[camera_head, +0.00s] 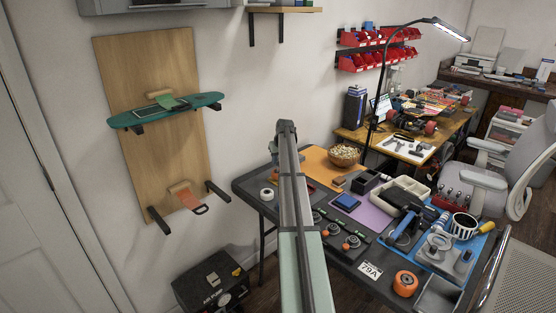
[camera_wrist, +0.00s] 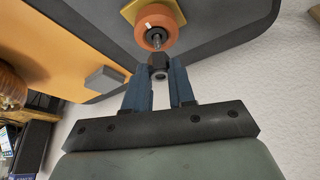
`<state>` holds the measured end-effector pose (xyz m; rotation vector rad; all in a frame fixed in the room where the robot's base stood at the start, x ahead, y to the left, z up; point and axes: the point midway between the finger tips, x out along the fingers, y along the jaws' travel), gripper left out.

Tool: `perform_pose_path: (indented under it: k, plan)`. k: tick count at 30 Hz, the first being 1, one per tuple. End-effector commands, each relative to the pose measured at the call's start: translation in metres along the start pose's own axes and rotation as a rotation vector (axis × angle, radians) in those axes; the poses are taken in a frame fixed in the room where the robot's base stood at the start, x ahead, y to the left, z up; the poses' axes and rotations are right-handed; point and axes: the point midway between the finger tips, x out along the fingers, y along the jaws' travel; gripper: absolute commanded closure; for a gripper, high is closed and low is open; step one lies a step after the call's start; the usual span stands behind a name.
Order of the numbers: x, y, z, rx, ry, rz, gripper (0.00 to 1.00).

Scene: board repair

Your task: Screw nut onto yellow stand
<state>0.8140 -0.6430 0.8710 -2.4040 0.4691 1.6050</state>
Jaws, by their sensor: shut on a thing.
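In the wrist view my gripper (camera_wrist: 159,69) has its two blue fingers closed on a small black nut (camera_wrist: 158,60). Just past the nut is an orange wheel (camera_wrist: 155,22) with a thin silver bolt (camera_wrist: 156,40) at its centre. The wheel sits on the yellow stand (camera_wrist: 129,11), which shows only partly at the picture's top edge. The nut appears lined up with the bolt's end; I cannot tell whether they touch or the thread is engaged. In the head view my arm hides the stand, the nut and most of the gripper.
An orange mat (camera_wrist: 55,38) with a grey block (camera_wrist: 105,79) lies beside the stand. In the head view a wooden bowl (camera_head: 344,156) stands at the back of the dark table, a white tape roll (camera_head: 266,194) at its left. The right side is crowded with tools.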

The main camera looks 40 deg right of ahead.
Motion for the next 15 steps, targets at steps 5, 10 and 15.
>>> perform_pose_path:
  k: [5, 10, 15]
  plan:
    - [0.0001, 0.0, 0.0, 0.0, 0.0, 0.0, 1.0]
    - [0.0014, 0.0, 0.0005, 0.0, 0.0, 0.0, 1.0]
    - [0.0039, 0.0, 0.0016, 0.0, 0.0, 0.0, 1.0]
